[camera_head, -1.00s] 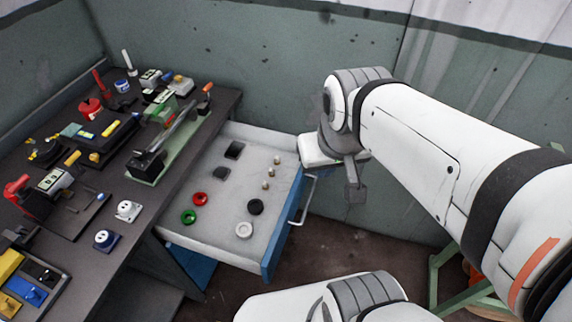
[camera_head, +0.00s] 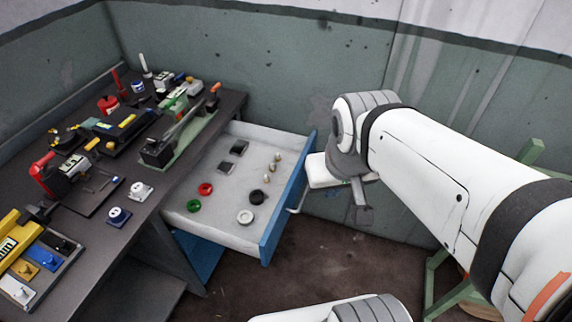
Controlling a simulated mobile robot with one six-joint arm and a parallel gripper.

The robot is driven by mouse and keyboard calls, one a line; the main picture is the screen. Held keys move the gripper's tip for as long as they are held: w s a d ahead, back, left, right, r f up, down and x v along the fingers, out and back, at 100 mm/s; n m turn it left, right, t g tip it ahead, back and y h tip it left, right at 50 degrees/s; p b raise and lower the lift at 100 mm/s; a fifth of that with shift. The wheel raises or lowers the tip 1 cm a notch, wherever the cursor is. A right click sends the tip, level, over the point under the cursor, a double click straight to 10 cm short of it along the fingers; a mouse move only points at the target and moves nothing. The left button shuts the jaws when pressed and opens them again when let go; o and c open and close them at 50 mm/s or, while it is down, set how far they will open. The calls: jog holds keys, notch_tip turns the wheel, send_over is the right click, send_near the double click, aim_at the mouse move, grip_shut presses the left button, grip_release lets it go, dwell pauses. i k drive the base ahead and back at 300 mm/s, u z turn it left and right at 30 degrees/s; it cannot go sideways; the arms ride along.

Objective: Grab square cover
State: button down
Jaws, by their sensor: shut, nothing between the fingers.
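Two dark square pieces lie in the open drawer (camera_head: 218,230), toward its back left. The farther square cover (camera_head: 239,147) is black, and the nearer square piece (camera_head: 224,166) is dark grey. I cannot tell from here which one the task means. My gripper (camera_head: 364,214) is shut and empty. It hangs at the end of my white arm, to the right of the drawer and outside its blue front, apart from both square pieces.
The drawer also holds a red ring (camera_head: 205,189), a green ring (camera_head: 194,206), a black ring (camera_head: 257,197), a white ring (camera_head: 245,217) and several small pegs (camera_head: 270,168). The dark workbench (camera_head: 100,235) on the left is crowded with tools. Floor shows right of the drawer.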

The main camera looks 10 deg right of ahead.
aim_at(226, 167)
jog(key=z, duration=2.45)
jog(key=k, duration=1.4)
jog(key=u, duration=2.05)
jog(key=i, duration=0.15)
jog(key=u, duration=0.1)
